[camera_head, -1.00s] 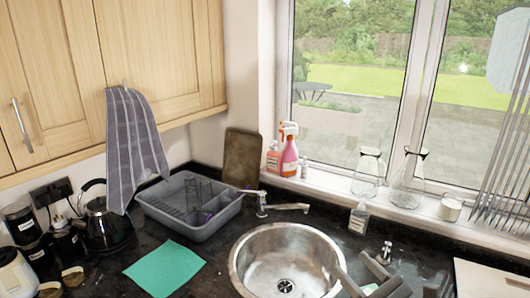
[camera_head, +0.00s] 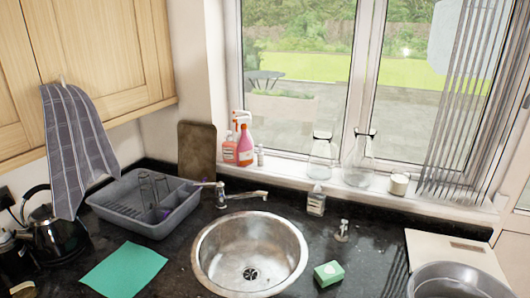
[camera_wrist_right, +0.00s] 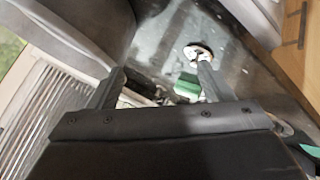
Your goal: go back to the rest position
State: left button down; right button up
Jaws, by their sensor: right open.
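My right gripper (camera_wrist_right: 157,88) shows in the right wrist view, with its two dark fingers spread apart and nothing between them that it holds. A green block (camera_wrist_right: 187,87), blurred, shows beyond the fingers, apart from them as far as I can tell. In the head view a green sponge-like block (camera_head: 329,273) lies on the dark counter right of the round sink. Neither gripper shows in the head view now. My left gripper is in no view.
The round metal sink (camera_head: 205,262) is at the centre. A grey dish rack (camera_head: 120,210), green cloth (camera_head: 124,270) and black kettle (camera_head: 45,238) are left. A soap bottle (camera_head: 316,203), pale board (camera_head: 430,245) and metal pot (camera_head: 415,285) are right. Glass flasks (camera_head: 356,165) stand on the sill.

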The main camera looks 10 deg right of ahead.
jog(key=s+a+f+m+g+y, duration=0.2)
jog(key=s+a+f+g+y, duration=0.15)
jog(key=s, duration=0.45)
notch_tip(320, 180, down, 32)
jog(key=g+b, duration=0.2)
jog(key=b, duration=0.5)
jog(key=s+f+b, duration=0.2)
jog(key=s+f, duration=0.5)
jog(key=f, duration=0.3)
jog(key=s+f+b, duration=0.3)
jog(key=s+f, duration=0.5)
jog(key=f, duration=0.2)
jog(key=shift+s+a+f+g, duration=0.15)
jog(key=shift+a+f+g, duration=0.2)
jog(key=shift+a, duration=0.1)
jog(key=shift+o, duration=0.5)
jog(key=shift+r, duration=0.1)
